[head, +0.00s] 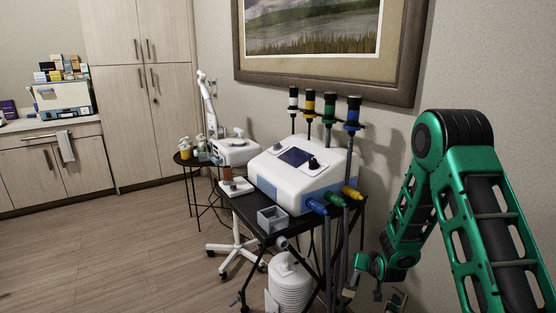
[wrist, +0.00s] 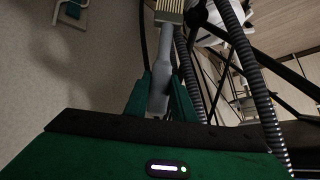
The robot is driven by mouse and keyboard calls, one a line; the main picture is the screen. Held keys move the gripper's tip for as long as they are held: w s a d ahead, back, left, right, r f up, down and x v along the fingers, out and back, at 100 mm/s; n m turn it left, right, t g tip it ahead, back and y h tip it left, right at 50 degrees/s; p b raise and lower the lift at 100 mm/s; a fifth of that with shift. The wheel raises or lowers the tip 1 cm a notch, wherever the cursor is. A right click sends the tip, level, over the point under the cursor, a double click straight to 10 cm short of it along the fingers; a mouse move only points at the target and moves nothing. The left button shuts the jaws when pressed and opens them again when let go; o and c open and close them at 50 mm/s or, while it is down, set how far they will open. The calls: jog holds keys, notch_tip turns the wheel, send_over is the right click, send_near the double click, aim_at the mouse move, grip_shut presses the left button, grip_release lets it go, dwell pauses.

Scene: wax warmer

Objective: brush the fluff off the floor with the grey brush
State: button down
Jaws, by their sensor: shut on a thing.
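My gripper (wrist: 160,95) is shut on the grey handle of the brush (wrist: 163,62) in the wrist view. The brush's pale bristle head (wrist: 170,9) points away from the jaws at the top edge. In the head view my gripper (head: 368,266) is low at the right, beside the black cart, and a small pale part of the brush (head: 349,293) shows below it. No fluff can be made out in either view. The wooden floor (head: 120,250) is open at the left. The floor below my gripper is mostly hidden.
The black cart (head: 258,223) carries a white machine (head: 300,178) and a small grey bin (head: 271,219). A white ribbed canister (head: 291,283) stands beneath it. Ribbed hoses (wrist: 238,50) hang close beside the brush. The wall is close at the right.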

jog(key=s+r, duration=0.3)
jog(key=r, duration=0.4)
jog(key=shift+s+a+r, duration=0.2)
jog(key=shift+a+r, duration=0.05)
jog(key=shift+a, duration=0.1)
